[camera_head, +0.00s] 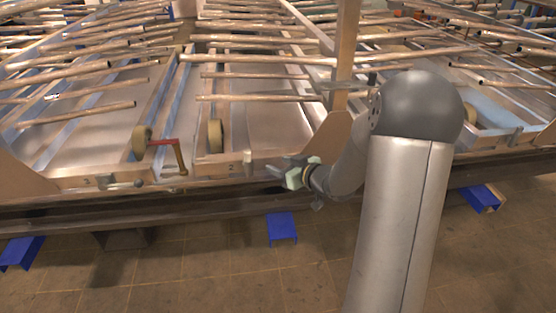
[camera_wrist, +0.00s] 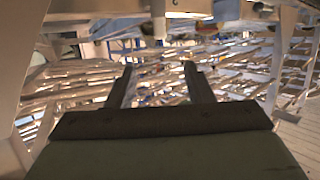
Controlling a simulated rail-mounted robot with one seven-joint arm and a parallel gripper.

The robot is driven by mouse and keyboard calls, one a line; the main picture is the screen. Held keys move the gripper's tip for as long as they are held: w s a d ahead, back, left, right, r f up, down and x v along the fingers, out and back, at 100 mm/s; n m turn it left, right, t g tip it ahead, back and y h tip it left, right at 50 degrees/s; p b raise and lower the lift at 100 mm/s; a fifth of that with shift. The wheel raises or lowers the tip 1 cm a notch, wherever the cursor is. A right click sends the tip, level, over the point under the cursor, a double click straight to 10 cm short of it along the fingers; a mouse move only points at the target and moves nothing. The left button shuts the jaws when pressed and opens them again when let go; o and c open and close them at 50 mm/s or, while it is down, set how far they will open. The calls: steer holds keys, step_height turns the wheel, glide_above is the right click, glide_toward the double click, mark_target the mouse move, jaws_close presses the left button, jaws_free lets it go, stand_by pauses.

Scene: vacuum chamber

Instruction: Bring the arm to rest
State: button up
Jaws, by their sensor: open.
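My gripper (camera_wrist: 158,80) shows in the wrist view with its two fingers apart and nothing between them. In the head view my gripper (camera_head: 290,173) is at the front edge of the racks, at the end of my grey arm, and it is small there. My arm bends down from a dark rounded joint at the right of the picture. The gripper appears close to the wooden front beam; I cannot tell whether it touches it.
Long copper-coloured tubes (camera_head: 290,75) lie in rows over wooden racks. A red crank handle (camera_head: 177,150) and rollers (camera_head: 140,138) sit left of the gripper. A wooden post (camera_head: 344,50) stands behind the arm. Blue brackets (camera_head: 282,228) stand on the open tiled floor (camera_head: 190,275).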

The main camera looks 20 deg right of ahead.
steer(key=s+r+m+g+h+p, duration=0.3)
steer(key=s+r+g+h+p, duration=0.3)
steer(key=s+r+p, duration=0.5)
steer(key=s+a+r+g+p, duration=0.3)
steer(key=s+a+r, duration=0.1)
steer(key=s, duration=0.7)
steer(key=s+a+r+m+g+p, duration=0.1)
steer(key=s+a+r+g+p, duration=0.2)
steer(key=s, duration=0.7)
steer(key=shift+s+a+r+m+g, duration=0.3)
steer(key=shift+s+a+r+g, duration=0.1)
steer(key=shift+a+r, duration=0.3)
